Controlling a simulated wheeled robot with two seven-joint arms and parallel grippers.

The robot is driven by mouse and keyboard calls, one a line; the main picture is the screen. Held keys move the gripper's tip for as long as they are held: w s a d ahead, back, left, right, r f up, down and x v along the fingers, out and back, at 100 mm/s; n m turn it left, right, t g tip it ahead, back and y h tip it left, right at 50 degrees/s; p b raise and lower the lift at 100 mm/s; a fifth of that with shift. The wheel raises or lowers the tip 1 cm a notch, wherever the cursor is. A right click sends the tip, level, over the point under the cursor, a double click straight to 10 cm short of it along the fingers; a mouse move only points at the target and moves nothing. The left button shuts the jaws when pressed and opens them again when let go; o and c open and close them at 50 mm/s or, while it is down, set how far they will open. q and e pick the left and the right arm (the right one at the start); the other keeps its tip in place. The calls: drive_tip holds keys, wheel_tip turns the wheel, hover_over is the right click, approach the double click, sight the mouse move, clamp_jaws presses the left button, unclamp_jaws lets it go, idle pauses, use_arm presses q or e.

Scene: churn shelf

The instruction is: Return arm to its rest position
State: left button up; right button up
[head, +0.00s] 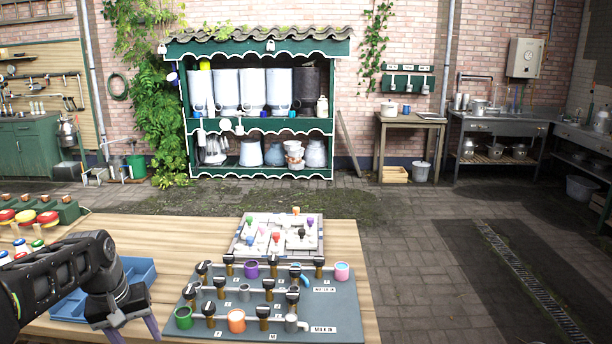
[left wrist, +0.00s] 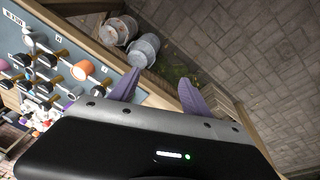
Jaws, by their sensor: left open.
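My left arm comes in from the left in the head view, and its gripper (head: 131,331) hangs low at the bottom edge, over the front of the wooden table (head: 180,236). Its purple fingers are apart with nothing between them. The left wrist view shows the two purple fingers (left wrist: 158,90) spread and empty. The fingertips lie left of the grey valve board (head: 345,315) and in front of the blue tray (head: 136,272). My right gripper is in neither view.
The valve board carries black-handled valves, a green ring (head: 183,318) and an orange cup (head: 236,321). A white panel (head: 262,246) with coloured knobs lies behind it. Red and yellow buttons (head: 26,217) stand at the left. Metal buckets (left wrist: 144,50) stand below the table edge.

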use_arm(q)
drive_tip(key=w+d+f+m+t+h, duration=0.15)
drive_tip(key=w+d+f, duration=0.35)
drive_tip(key=d+f, duration=0.5)
drive_tip(key=s+d+f+m+t, duration=0.1)
drive_tip(key=s+d+f, duration=0.15)
drive_tip(key=f, duration=0.35)
drive_tip(key=s+d+f, duration=0.1)
drive_tip(key=d+f, duration=0.3)
drive_tip(key=f, duration=0.2)
drive_tip(key=s+d+f+g, duration=0.1)
drive_tip(key=s+d+f, duration=0.3)
drive_tip(key=s, duration=0.5)
drive_tip(key=s+d+f+g+h, duration=0.1)
drive_tip(key=s+d+f+g, duration=0.1)
drive_tip(key=s+d+f, duration=0.3)
drive_tip(key=s+d+f+g+h, duration=0.1)
drive_tip(key=s+d+f, duration=0.3)
drive_tip(key=s, duration=0.9)
wheel_tip(320, 180, down, 2)
drive_tip(key=shift+s+d+f+m, duration=0.1)
drive_tip(key=shift+s+d+m, duration=0.05)
drive_tip(key=shift+d+m, duration=0.25)
drive_tip(key=shift+h, duration=0.25)
drive_tip(key=shift+c, duration=0.2)
